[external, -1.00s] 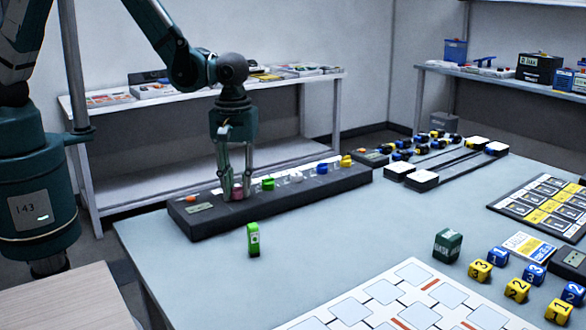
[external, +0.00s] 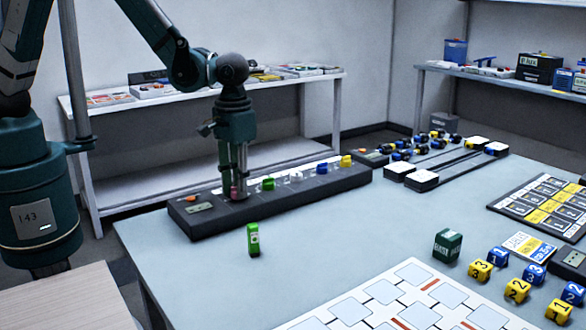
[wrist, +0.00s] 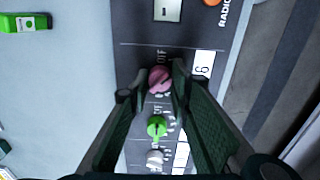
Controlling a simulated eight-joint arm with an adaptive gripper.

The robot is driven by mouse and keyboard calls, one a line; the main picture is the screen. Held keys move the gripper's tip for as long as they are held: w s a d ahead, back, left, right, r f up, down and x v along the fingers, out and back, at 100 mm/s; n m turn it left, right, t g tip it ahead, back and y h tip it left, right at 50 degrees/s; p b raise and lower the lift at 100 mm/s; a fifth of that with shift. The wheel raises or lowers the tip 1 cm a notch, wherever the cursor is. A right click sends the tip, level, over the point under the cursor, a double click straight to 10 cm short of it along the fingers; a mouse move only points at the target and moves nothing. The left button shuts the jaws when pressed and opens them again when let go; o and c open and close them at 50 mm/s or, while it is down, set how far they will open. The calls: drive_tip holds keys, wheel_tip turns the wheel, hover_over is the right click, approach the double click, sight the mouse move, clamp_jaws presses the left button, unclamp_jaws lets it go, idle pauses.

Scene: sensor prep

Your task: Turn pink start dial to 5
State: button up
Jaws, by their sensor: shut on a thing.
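The pink dial (external: 234,193) sits near the left end of the long dark control panel (external: 300,202). My gripper (external: 236,190) points straight down over it and is shut on it, with a finger on either side. In the wrist view the pink dial (wrist: 160,79) shows between the two fingertips (wrist: 158,84). A dark line marks its face. The scale numbers around it are mostly hidden by the fingers, so I cannot read its setting. An "OFF" label stands beside it.
A green dial (external: 268,184), a white dial (wrist: 154,157), a blue dial (external: 321,168) and a yellow dial (external: 346,161) follow along the panel. A small green block (external: 253,240) stands in front of it. Numbered cubes (external: 517,290) lie at the right.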

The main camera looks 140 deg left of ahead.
drive_tip(key=m+b, duration=0.1)
drive_tip(key=m, duration=0.4)
drive_tip(key=shift+m, duration=0.3)
drive_tip(key=m+b, duration=0.1)
drive_tip(key=m, duration=0.4)
drive_tip(key=shift+m, duration=0.3)
drive_tip(key=m+b, duration=0.1)
drive_tip(key=m, duration=0.9)
drive_tip(key=o, duration=0.9)
